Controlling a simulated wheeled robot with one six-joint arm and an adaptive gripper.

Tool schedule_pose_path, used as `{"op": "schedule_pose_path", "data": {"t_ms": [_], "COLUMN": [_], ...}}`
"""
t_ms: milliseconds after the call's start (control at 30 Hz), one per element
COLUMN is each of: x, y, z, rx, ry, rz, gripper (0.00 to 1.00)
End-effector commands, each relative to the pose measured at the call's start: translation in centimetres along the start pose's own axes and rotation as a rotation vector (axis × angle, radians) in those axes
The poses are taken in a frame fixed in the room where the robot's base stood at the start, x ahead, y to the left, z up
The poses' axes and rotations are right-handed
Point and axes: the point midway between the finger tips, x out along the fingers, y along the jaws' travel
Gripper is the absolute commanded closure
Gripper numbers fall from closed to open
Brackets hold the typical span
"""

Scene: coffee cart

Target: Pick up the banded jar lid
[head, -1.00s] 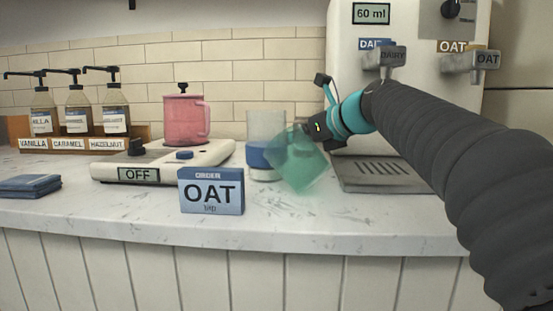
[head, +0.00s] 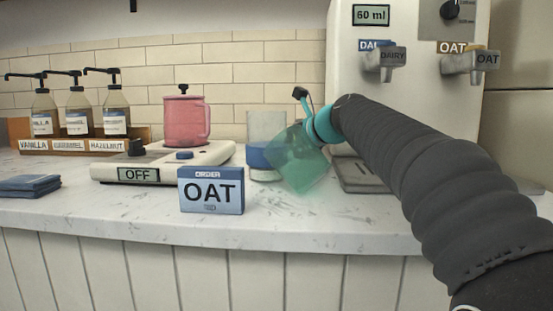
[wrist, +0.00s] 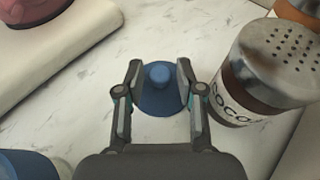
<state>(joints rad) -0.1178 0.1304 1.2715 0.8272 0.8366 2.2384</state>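The blue lid (wrist: 160,98) with a round knob lies on the pale counter in the middle of the wrist view. My gripper (wrist: 159,70) is open around the knob, one finger on each side. Gaps show between the fingers and the knob. In the head view, a clear jar with a blue band (head: 259,156) stands right of the scale. A translucent green shape (head: 300,163) covers the area at the end of my arm there, so the fingers and the lid cannot be made out in that view.
A cocoa shaker (wrist: 265,75) stands close right of my gripper. A white scale (head: 210,157) with a pink pitcher (head: 183,122) is left of the jar. An OAT card (head: 211,191) stands in front. The drink dispenser (head: 405,100) is behind my arm.

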Motion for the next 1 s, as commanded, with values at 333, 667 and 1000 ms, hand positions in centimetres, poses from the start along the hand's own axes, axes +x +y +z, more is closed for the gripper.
{"op": "schedule_pose_path", "data": {"t_ms": [333, 667, 1000], "x": [0.0, -0.3, -1.3], "y": [0.0, 0.0, -0.1], "z": [0.0, 0.7, 2.9], "rx": [0.000, 0.000, 0.000], "ry": [0.000, 0.000, 0.000], "rz": [0.000, 0.000, -0.002], "gripper": [1.00, 1.00, 1.00]}}
